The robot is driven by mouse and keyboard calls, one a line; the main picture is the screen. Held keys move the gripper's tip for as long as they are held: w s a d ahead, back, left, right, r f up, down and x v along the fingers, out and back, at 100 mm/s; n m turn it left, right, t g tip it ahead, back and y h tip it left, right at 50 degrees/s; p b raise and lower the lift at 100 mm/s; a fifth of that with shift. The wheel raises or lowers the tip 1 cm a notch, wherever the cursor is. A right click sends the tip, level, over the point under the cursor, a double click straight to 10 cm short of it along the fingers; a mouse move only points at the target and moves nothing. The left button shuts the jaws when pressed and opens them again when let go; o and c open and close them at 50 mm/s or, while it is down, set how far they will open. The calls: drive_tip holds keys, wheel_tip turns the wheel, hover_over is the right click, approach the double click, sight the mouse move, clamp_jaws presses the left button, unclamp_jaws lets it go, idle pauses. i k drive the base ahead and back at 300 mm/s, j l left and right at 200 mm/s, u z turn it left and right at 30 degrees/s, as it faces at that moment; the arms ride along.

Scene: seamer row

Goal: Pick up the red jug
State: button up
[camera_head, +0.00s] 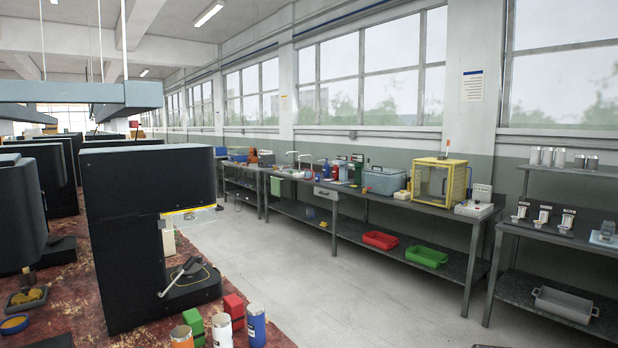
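I cannot make out a clear red jug. A small red item (336,172) stands among bottles on the far bench along the windows, and it is too small to tell whether it is a jug. A red block-like object (233,306) stands on the near worn red-brown bench, at the bottom of the view behind the cans. My gripper is not in view.
Orange, white and blue cans (256,325) and a green block (194,322) stand on the near bench beside a large black machine (145,220). The far bench holds a grey-blue cooler (383,181) and yellow-framed case (437,182); red (381,240) and green trays sit below. The grey aisle floor is clear.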

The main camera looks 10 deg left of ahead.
sight(308, 173)
drive_tip(key=i+l+z, duration=0.15)
drive_tip(key=i, duration=0.25)
drive_tip(key=i+l+z, duration=0.2)
drive_tip(key=i, duration=0.25)
drive_tip(key=i+u, duration=0.15)
drive_tip(key=i, duration=0.4)
drive_tip(key=i+u, duration=0.15)
drive_tip(key=i, duration=0.4)
drive_tip(key=i+u, duration=0.15)
drive_tip(key=i, duration=0.4)
drive_tip(key=i+l+u, duration=0.15)
drive_tip(key=i, duration=0.4)
drive_tip(key=i+j+u, duration=0.25)
drive_tip(key=i+u, duration=0.25)
drive_tip(key=i, duration=0.2)
drive_tip(key=i+u, duration=0.45)
drive_tip(key=i, duration=0.2)
drive_tip(key=i+l+u, duration=0.35)
drive_tip(key=i+u, duration=0.15)
drive_tip(key=i, duration=0.15)
drive_tip(key=i+z, duration=0.15)
drive_tip(key=i, duration=0.5)
drive_tip(key=i+j+z, duration=0.1)
drive_tip(key=i, duration=0.55)
drive_tip(key=i+j+z, duration=0.15)
drive_tip(key=i, duration=0.5)
drive_tip(key=i+z, duration=0.2)
drive_tip(key=i, duration=0.7)
drive_tip(key=i+j+z, duration=0.2)
drive_tip(key=i, duration=0.75)
